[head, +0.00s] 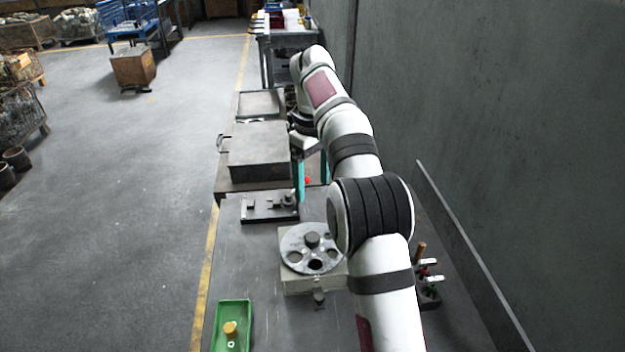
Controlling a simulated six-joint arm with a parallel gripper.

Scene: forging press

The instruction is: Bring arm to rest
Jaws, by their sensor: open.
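My arm is white with dark bands and reaches from the bottom right of the head view toward the back of the bench. My gripper (312,182) hangs at its far end, just right of a grey metal box (258,150). Its two teal fingers point down and stand apart, with nothing visible held between them. A small red item (307,180) shows between the fingers; whether they touch it cannot be told. The arm partly hides the gripper body and the bench behind it.
A round plate with holes (297,257) sits on a block left of my arm. A dark fixture plate (268,208) lies behind it. A green tray (233,312) is at front left. A tool holder (430,292) stands right of my arm, near the wall (500,120).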

